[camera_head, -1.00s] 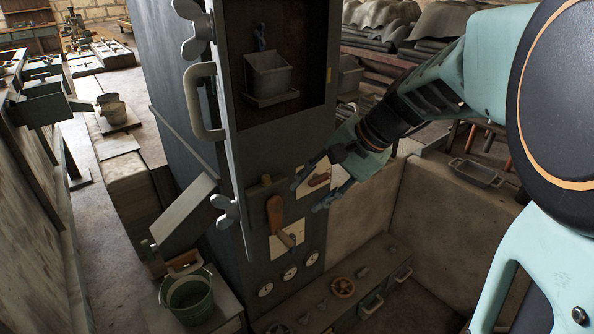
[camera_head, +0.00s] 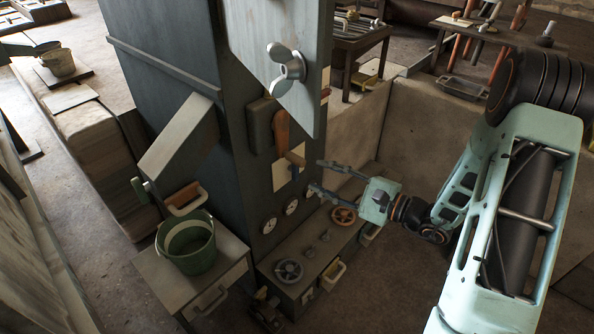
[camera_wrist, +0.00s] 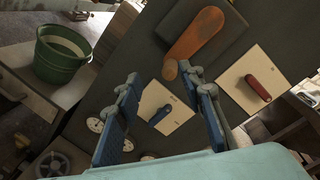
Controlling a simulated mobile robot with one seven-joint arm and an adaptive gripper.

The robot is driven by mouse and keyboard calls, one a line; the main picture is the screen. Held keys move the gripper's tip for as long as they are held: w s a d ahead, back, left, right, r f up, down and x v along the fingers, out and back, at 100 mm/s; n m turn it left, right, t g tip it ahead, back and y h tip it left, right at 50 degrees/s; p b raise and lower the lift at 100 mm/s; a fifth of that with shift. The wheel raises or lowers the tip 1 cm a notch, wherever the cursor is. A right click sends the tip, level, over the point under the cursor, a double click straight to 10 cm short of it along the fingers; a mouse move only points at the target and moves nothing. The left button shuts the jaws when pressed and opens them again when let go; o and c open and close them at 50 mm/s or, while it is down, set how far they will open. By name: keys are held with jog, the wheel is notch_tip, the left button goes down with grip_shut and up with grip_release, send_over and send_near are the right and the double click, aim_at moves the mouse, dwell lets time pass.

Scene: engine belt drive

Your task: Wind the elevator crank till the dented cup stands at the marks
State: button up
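A wooden-handled lever (camera_head: 282,132), which may be the crank, hangs on the front of the dark cabinet (camera_head: 160,75); its orange-brown grip also shows in the wrist view (camera_wrist: 195,38). My gripper (camera_head: 314,175) is open and empty, its two fingers pointing left at the lower cabinet front. In the wrist view the blue fingers (camera_wrist: 160,80) are spread, with a dark blue switch (camera_wrist: 160,115) on a pale plate showing between them. The wooden grip lies just beyond the fingertips; I see no contact. The cup and its marks are not visible now.
A grey door with a wing nut (camera_head: 287,70) covers the upper cabinet front. A red switch (camera_wrist: 258,88) sits on another plate. Round gauges (camera_head: 292,207) and handwheels (camera_head: 289,271) lie below. A green bucket (camera_head: 187,245) stands on a side table at left. Open floor lies at lower right.

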aim_at(305, 164)
jog(key=w+a, duration=0.2)
jog(key=w+a+m+t+b, duration=0.1)
jog(key=w+a, duration=0.1)
jog(key=w, duration=0.1)
jog(key=w+a+f+t, duration=0.1)
jog(key=w+a, duration=0.1)
jog(key=shift+w+a+f+m+h+b, duration=0.1)
jog(key=shift+w+a+m+h+b, duration=0.2)
jog(key=shift+b, duration=0.05)
jog(key=shift+c, duration=0.6)
grip_shut()
